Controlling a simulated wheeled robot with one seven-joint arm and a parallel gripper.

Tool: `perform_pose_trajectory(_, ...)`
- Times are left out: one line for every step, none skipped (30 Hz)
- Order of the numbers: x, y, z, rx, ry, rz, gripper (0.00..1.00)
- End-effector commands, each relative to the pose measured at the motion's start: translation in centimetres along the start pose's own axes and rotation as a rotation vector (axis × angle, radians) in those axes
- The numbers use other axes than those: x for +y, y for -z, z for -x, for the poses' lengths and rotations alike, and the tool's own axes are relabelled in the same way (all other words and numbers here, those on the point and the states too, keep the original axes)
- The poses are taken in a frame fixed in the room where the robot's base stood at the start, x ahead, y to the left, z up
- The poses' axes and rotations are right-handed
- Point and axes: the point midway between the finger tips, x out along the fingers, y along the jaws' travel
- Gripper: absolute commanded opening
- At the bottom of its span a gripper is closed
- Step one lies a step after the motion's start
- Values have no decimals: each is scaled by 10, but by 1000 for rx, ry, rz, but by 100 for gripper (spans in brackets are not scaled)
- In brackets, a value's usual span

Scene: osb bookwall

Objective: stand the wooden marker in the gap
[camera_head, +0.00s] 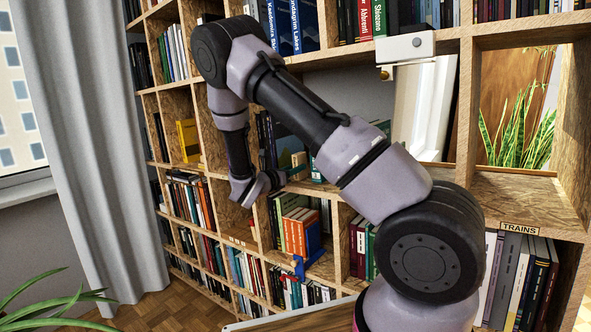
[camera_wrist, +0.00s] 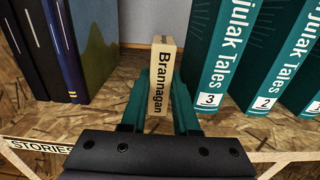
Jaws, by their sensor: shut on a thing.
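The wooden marker (camera_wrist: 161,76), a pale slim block lettered "Brannagan", is upright between the two teal fingers of my gripper (camera_wrist: 159,103) in the wrist view. My gripper is shut on it. The marker is over the gap (camera_wrist: 125,72) between dark books with a green-blue cover (camera_wrist: 92,40) on the left and the teal Julak Tales volume 3 (camera_wrist: 215,60) on the right. It is nearer volume 3, with the right finger close beside that book. My gripper hides the marker's foot, so I cannot tell whether it touches the shelf. In the head view my gripper (camera_head: 284,181) is at the middle shelf.
Julak Tales volume 2 (camera_wrist: 265,65) and another volume stand farther right. A "STORIES" label (camera_wrist: 38,146) is on the shelf's front edge. Bare shelf board (camera_wrist: 75,118) shows left of my gripper. Orange books (camera_head: 297,232) stand in the compartment below.

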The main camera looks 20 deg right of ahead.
Motion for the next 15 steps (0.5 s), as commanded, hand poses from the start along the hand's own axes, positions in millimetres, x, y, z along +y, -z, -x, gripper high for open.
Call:
perform_pose_trajectory(0,1,0,0,0,0,0)
perform_pose_trajectory(0,1,0,0,0,1,0)
perform_pose_trajectory(0,2,0,0,0,1,0)
perform_pose_trajectory(0,2,0,0,0,1,0)
perform_pose_trajectory(0,3,0,0,0,1,0)
perform_pose_trajectory(0,3,0,0,0,1,0)
perform_pose_trajectory(0,3,0,0,0,1,0)
perform_pose_trajectory(0,3,0,0,0,1,0)
perform_pose_trajectory(0,3,0,0,0,0,0)
perform_pose_trajectory(0,3,0,0,0,0,0)
perform_pose_trajectory(0,3,0,0,0,0,36)
perform_pose_trajectory(0,3,0,0,0,0,52)
perform_pose_trajectory(0,3,0,0,0,0,63)
perform_pose_trajectory(0,3,0,0,0,0,64)
perform_pose_trajectory(0,3,0,0,0,0,64)
